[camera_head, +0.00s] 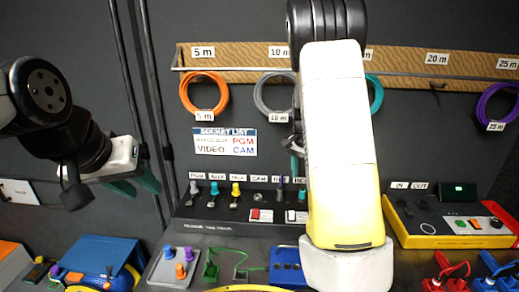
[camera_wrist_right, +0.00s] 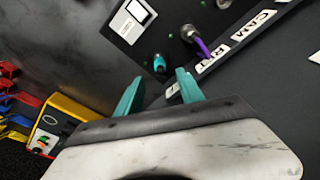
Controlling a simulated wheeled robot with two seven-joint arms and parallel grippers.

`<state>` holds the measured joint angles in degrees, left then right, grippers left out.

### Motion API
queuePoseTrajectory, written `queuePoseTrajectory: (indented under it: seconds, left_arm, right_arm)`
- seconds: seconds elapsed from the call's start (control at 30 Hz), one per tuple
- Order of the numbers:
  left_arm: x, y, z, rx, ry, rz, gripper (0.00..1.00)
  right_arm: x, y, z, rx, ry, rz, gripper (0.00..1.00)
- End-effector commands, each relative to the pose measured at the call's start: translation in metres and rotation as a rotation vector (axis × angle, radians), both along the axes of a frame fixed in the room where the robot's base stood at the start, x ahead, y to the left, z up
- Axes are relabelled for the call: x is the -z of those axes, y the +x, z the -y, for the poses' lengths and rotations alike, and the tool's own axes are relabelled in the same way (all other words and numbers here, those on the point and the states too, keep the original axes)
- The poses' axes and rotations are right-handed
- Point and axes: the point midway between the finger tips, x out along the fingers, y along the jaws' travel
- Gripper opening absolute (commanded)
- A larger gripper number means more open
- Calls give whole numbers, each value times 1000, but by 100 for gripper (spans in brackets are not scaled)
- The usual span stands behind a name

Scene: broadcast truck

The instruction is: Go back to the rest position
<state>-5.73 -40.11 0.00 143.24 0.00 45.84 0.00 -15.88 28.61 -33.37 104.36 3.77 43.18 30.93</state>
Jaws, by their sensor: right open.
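My right arm hangs down the middle of the head view and hides most of its own gripper. A sliver of a teal finger (camera_head: 294,165) shows at its left edge. In the right wrist view my right gripper (camera_wrist_right: 158,88) has its two teal fingers apart with nothing between them. They point at the socket panel, near a teal plug (camera_wrist_right: 159,64) and a purple plug (camera_wrist_right: 200,42). My left gripper (camera_head: 146,180) is at the left of the head view, in front of the dark wall, holding nothing I can see. Its finger gap is unclear.
A socket panel (camera_head: 222,226) with coloured plugs stands at the back. Coiled orange (camera_head: 183,96), grey (camera_head: 259,99) and purple (camera_head: 481,108) cables hang above it. A yellow box (camera_head: 440,241) is at right. A blue case (camera_head: 97,254) and a grey plug tray (camera_head: 160,268) are in front.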

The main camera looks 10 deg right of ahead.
Motion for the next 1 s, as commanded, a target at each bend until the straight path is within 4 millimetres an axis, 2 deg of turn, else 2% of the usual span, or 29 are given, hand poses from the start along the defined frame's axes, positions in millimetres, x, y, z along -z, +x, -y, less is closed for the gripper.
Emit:
queuePoseTrajectory:
  seconds: [0.17,0.37,0.5,0.7,0.83,1.0]
  left_arm:
    - [0,0,0,0,0,0,36]
    - [0,0,0,0,0,0,36]
    - [0,0,0,0,0,0,36]
    - [0,0,0,0,0,0,36]
    - [0,0,0,0,0,0,36]
    - [0,0,0,0,0,0,36]
  right_arm:
    - [-24,-13,-14,-49,51,34,45]
    - [-79,-53,-48,-198,143,122,45]
    - [-114,-87,-71,-322,175,194,45]
    - [-156,-143,-99,-508,174,301,45]
    - [-175,-182,-115,-629,141,368,45]
    - [-186,-227,-129,-766,71,436,45]
